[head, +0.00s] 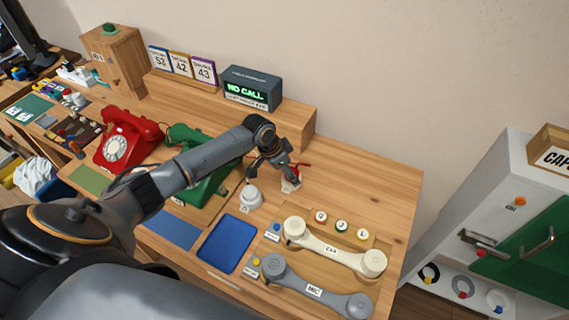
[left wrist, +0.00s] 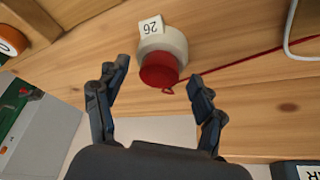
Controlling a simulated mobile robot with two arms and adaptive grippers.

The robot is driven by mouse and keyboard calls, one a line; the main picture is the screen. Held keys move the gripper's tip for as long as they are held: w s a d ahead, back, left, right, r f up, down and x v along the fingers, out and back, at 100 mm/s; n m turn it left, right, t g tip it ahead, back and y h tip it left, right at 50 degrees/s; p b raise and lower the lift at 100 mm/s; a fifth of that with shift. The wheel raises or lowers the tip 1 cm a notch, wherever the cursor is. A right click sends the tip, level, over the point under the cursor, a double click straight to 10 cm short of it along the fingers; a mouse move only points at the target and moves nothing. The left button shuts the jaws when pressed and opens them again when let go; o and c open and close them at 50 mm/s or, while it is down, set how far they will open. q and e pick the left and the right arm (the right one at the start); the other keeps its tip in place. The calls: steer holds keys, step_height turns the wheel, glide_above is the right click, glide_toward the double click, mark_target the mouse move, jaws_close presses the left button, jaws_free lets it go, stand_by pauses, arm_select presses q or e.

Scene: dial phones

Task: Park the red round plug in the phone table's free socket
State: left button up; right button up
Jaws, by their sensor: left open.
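The red round plug (left wrist: 158,70) sits on a white round socket (left wrist: 170,42) with a "26" tag, and a thin red cord runs from it to the right in the left wrist view. In the head view the white socket (head: 291,185) shows only in part behind my left gripper (head: 274,170). My right gripper is not in view.
A green phone (head: 215,185) and a red phone (head: 128,140) stand to the left. A cream handset (head: 330,248) and a grey handset (head: 315,290) lie in front. A blue tray (head: 228,243) lies near the front edge. A "NO CALL" display (head: 250,90) stands behind.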

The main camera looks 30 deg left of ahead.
arm_select(q)
steer(key=v, duration=1.1)
steer(key=shift+r, duration=0.15)
steer(key=shift+s, duration=0.1)
